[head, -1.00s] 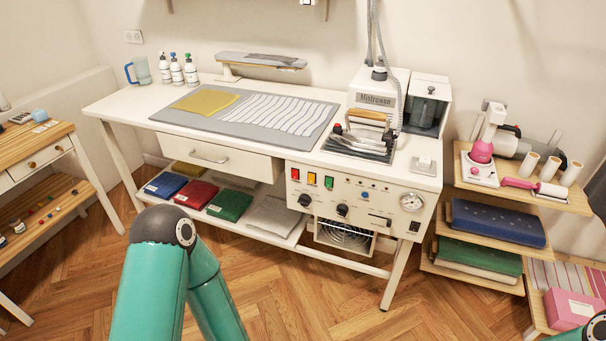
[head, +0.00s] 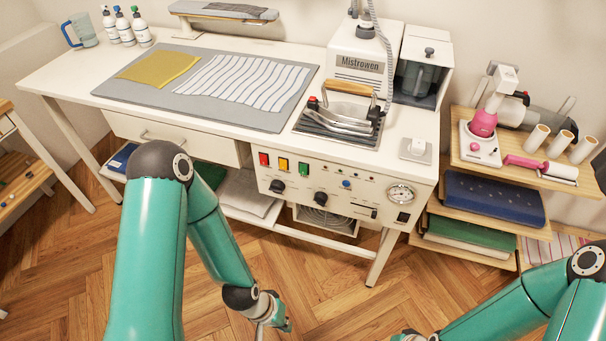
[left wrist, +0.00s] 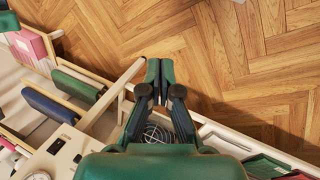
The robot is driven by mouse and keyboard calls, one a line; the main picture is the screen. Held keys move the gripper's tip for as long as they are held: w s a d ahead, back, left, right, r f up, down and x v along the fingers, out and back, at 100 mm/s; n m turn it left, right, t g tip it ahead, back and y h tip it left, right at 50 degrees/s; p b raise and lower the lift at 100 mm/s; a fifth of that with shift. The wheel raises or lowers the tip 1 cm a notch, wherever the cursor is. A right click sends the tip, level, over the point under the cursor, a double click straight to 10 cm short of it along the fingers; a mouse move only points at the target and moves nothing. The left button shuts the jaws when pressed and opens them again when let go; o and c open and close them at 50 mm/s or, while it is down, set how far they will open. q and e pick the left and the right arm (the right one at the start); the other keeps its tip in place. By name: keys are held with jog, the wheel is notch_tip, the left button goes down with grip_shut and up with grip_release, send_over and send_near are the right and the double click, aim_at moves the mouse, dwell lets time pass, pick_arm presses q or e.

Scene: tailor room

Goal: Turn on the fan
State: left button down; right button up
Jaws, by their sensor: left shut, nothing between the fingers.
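A fan with a round grille in a pale housing (head: 325,218) sits under the white ironing table, below its control panel. Its grille also shows in the left wrist view (left wrist: 157,134), partly behind my gripper. The control panel (head: 340,187) has red, yellow and green switches, dark knobs, small buttons, a gauge and a black switch. My left gripper (head: 268,327) is low in front of the table, apart from the fan; in the left wrist view it (left wrist: 158,72) is shut and empty. My right gripper (head: 408,337) is mostly cut off at the bottom edge.
The white table (head: 90,88) holds an iron (head: 345,112), a steam unit (head: 362,68) and a grey mat with cloths. Table legs stand near the fan. Shelves with folded fabric (head: 490,200) stand at the right. The wooden floor in front is clear.

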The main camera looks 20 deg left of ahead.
pick_arm(q)
jog(key=w+a+r+n+t+y+b, duration=0.25)
jog(key=w+n+t+b, duration=0.5)
jog(key=w+b, duration=0.65)
jog(key=w+a+r+n+t+b, duration=0.2)
jog(key=w+r+n+t, duration=0.2)
jog(key=r, duration=0.2)
jog(key=w+a+r+n+t+b, duration=0.2)
jog(key=w+r+n+t+b, duration=0.1)
jog(key=r, duration=0.3)
jog(key=shift+w+a+r+n+t+y, duration=0.25)
jog(key=shift+w+n+t+y, duration=0.25)
jog(key=shift+t, duration=0.25)
jog(key=p, duration=0.2)
send_near(303, 174)
jog(key=w, duration=0.7)
jog(key=shift+w+d+f, duration=0.1)
jog(key=shift+f, duration=0.3)
